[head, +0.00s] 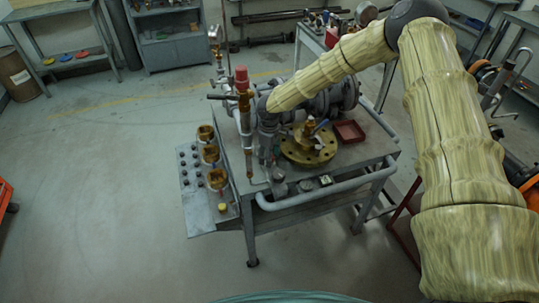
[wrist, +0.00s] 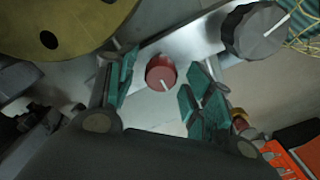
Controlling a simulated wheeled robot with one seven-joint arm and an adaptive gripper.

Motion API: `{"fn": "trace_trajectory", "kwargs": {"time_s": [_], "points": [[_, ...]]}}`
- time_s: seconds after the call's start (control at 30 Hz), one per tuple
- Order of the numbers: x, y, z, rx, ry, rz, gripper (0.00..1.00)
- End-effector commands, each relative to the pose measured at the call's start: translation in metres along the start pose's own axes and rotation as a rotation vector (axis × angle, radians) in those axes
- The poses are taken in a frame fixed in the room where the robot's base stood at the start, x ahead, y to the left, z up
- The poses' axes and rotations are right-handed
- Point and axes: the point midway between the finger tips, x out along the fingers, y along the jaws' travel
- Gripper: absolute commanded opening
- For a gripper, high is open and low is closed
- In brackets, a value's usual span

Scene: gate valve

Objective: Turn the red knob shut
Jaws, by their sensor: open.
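The red knob (wrist: 160,73) shows in the wrist view on a pale metal plate, with a white pointer line on its face slanting to the lower right. My gripper (wrist: 162,68) is open, with one teal-padded finger to the left of the knob and the other to its right. Gaps show between the knob and both pads, so I see no contact. In the head view my gripper (head: 271,156) points down over the bench near its front edge. The knob cannot be made out there.
A larger dark grey knob (wrist: 255,30) with a white line sits to the right in the wrist view. A brass flange (head: 308,147) and a red tray (head: 348,131) lie on the bench. Open floor surrounds the bench's left side.

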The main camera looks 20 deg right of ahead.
Motion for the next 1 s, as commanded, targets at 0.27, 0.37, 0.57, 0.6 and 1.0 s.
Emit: {"fn": "trace_trajectory", "kwargs": {"time_s": [0.27,0.37,0.57,0.6,1.0], "points": [[-0.0001,0.0000,0.0001,0.000,0.000,0.000,0.26],[-0.0001,0.0001,0.0001,0.000,0.000,0.000,0.08],[0.0001,0.0002,0.0000,0.004,0.000,0.001,0.06],[0.0002,0.0003,0.0000,0.007,0.000,0.001,0.06],[0.0017,0.0019,-0.0007,0.168,-0.001,0.006,0.06]]}}
